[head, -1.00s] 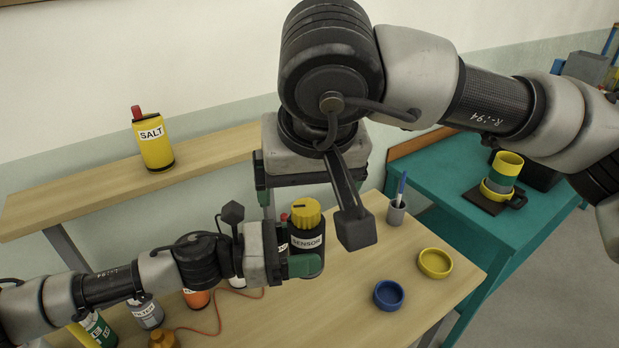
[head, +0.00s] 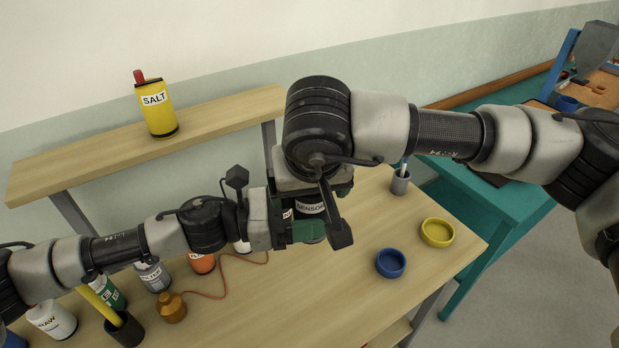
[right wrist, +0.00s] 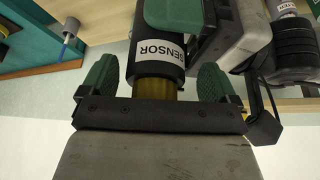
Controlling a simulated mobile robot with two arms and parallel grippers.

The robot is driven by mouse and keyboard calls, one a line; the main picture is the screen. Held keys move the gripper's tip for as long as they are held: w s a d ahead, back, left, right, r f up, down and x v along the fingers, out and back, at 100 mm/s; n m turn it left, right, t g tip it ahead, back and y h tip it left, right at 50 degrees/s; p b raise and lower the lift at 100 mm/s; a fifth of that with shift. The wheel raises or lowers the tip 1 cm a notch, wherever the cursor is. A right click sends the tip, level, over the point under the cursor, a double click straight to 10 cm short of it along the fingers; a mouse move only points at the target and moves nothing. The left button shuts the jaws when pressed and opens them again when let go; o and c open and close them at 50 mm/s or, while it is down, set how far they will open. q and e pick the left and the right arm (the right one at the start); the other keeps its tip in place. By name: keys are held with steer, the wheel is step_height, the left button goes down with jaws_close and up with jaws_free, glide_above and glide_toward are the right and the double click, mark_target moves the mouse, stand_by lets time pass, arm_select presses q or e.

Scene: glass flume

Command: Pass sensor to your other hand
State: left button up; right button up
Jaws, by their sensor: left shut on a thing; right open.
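The sensor (head: 311,208) is a black cylinder with a white SENSOR label, held above the table. My left gripper (head: 302,232) comes in from the left and is shut on its body. My right gripper (head: 312,190) is right above the sensor, pointing down and hiding its top in the head view. In the right wrist view the right gripper's green fingers (right wrist: 158,78) are open on either side of the sensor (right wrist: 158,50), around its yellow cap. A gap shows beside the cap, so they are not closed on it.
A shelf (head: 95,150) behind carries a yellow SALT container (head: 156,108). Blue (head: 390,263) and yellow (head: 437,232) dishes and a pen cup (head: 400,182) stand on the right of the table. Several labelled bottles, an orange-brown weight (head: 171,307) and a dark cup (head: 124,330) are at left.

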steer(key=c, duration=1.1)
arm_select(q)
steer(key=o, duration=1.1)
